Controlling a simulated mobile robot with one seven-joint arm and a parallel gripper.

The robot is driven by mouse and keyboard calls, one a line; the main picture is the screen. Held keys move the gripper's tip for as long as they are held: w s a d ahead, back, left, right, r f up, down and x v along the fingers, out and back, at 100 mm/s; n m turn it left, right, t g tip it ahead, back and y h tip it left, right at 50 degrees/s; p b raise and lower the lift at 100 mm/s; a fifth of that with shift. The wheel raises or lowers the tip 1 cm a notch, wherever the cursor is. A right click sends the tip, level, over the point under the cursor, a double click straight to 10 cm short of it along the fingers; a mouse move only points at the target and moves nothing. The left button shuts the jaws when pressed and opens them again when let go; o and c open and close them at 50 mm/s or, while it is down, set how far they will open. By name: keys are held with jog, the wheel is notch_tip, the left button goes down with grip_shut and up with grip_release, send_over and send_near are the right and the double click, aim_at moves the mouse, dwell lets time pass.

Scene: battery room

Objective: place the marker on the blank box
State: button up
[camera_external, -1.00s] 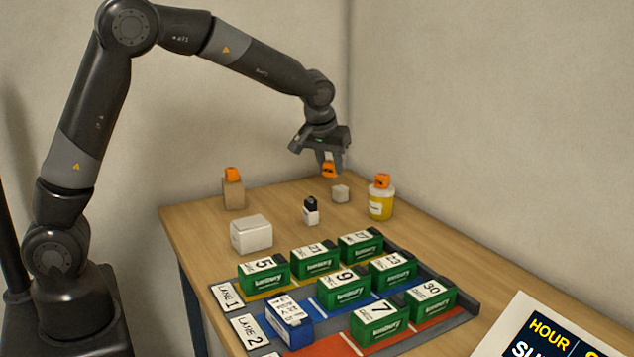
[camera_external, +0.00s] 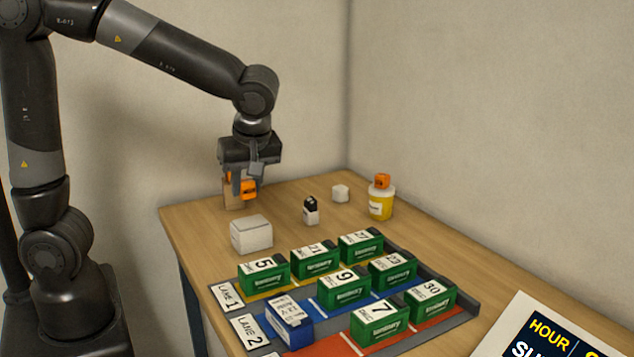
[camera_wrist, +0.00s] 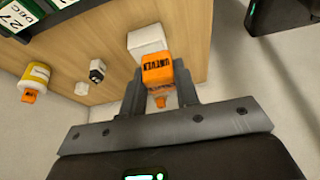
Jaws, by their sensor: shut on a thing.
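My gripper (camera_external: 246,180) is shut on an orange marker block (camera_external: 249,190) with dark lettering, held above the table's left back part. The held marker also shows between the fingers in the wrist view (camera_wrist: 158,70). The blank box (camera_external: 251,234), plain white, sits on the table nearer the camera than my gripper, apart from the marker. In the wrist view the white box (camera_wrist: 146,40) lies just beyond the held marker, which overlaps its lower edge.
A yellow jar (camera_external: 380,204) with an orange block, a black-and-white bottle (camera_external: 311,212) and a small white cube (camera_external: 340,193) stand right. Green boxes (camera_external: 317,262) fill the lane tray in front.

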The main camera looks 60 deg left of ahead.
jog(key=shift+s+a+f, duration=0.1)
jog(key=shift+s+a, duration=0.1)
jog(key=shift+s, duration=0.1)
send_over(249, 219)
jog(key=d, duration=0.2)
jog(key=f, duration=0.6)
jog(key=shift+a+f, duration=0.2)
jog(key=shift+f, duration=2.2)
jog(key=o, duration=0.9)
jog(key=shift+f, duration=0.1)
jog(key=shift+o, duration=0.2)
